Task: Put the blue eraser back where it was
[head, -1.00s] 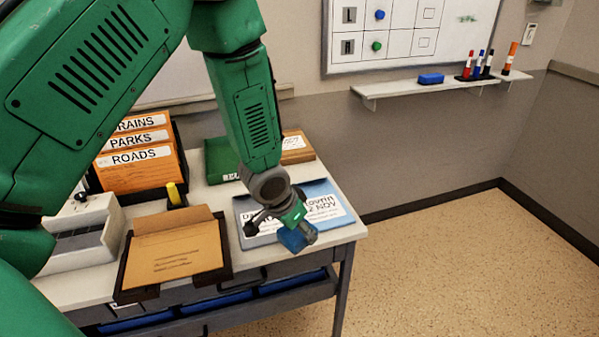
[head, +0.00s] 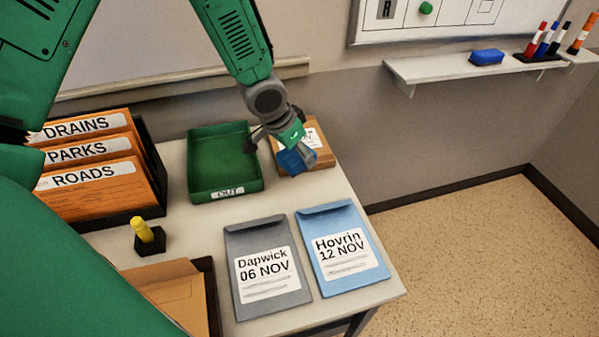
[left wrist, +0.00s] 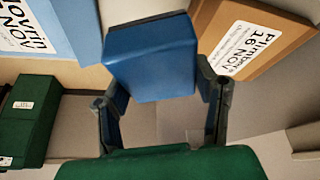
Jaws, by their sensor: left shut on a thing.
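My left gripper (head: 291,146) is shut on a blue block with a dark face, the blue eraser (head: 289,162). It is held in the air over the back right of the table, in front of the brown envelope. In the left wrist view the eraser (left wrist: 152,62) sits between the two fingers of the gripper (left wrist: 160,105). A second, similar blue eraser (head: 487,57) lies on the white wall shelf (head: 430,70), beside the upright markers. My right gripper is out of view.
The green OUT tray (head: 224,185) stands left of the gripper. The brown envelope (head: 322,157) also shows in the left wrist view (left wrist: 262,35). Grey (head: 262,235) and blue (head: 335,220) folders lie in front.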

